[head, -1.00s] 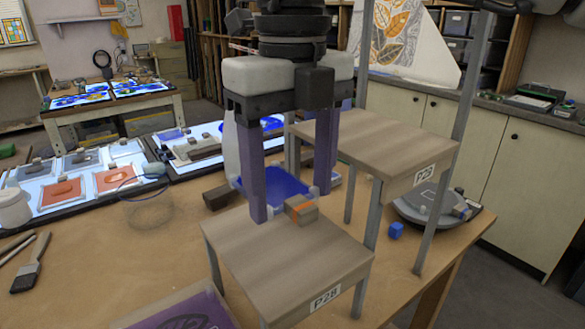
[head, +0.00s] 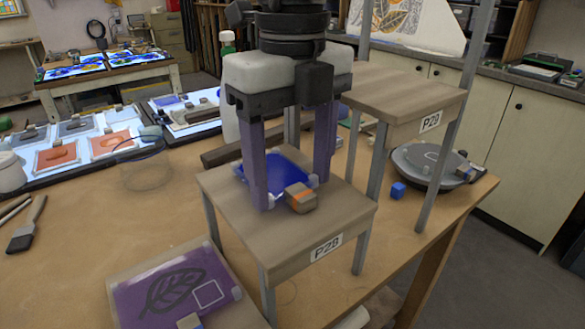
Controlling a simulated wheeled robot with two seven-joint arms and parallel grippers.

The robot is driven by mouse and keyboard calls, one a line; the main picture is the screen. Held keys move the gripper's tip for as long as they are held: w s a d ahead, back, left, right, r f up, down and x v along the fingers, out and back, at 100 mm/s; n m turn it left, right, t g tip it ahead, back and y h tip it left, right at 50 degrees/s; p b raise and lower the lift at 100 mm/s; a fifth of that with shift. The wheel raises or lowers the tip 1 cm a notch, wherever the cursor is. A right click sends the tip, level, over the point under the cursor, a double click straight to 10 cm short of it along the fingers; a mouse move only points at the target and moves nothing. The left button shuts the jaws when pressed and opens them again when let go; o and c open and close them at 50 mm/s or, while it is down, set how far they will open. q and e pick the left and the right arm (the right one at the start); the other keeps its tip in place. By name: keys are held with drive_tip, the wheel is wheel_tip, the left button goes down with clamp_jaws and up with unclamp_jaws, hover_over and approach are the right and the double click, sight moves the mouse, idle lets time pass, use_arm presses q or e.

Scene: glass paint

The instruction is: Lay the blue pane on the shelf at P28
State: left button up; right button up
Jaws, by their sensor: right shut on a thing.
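The blue pane (head: 262,170) is over the shelf labelled P28 (head: 228,212), with a wooden block with an orange stripe (head: 301,197) at its near edge. The pane looks level and very close to the board; I cannot tell whether it touches. My right gripper (head: 290,187) points down with its purple fingers on either side of the pane, shut on it. The fingers hide part of the pane. My left gripper is not in view.
A higher shelf, P29 (head: 400,90), stands just behind and right, with grey posts close by. A purple leaf pane (head: 180,285) lies in front left. A wire basket (head: 143,165) and a brush (head: 27,225) are left. A blue cube (head: 398,190) and round turntable (head: 420,165) are right.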

drive_tip(key=shift+s+d+f+b, duration=0.1)
drive_tip(key=shift+s+d+b, duration=0.1)
drive_tip(key=shift+b, duration=0.1)
idle(0.4)
drive_tip(key=o, duration=1.1)
wheel_tip(320, 180, up, 5)
drive_tip(key=p, duration=0.4)
drive_tip(key=shift+r, duration=1)
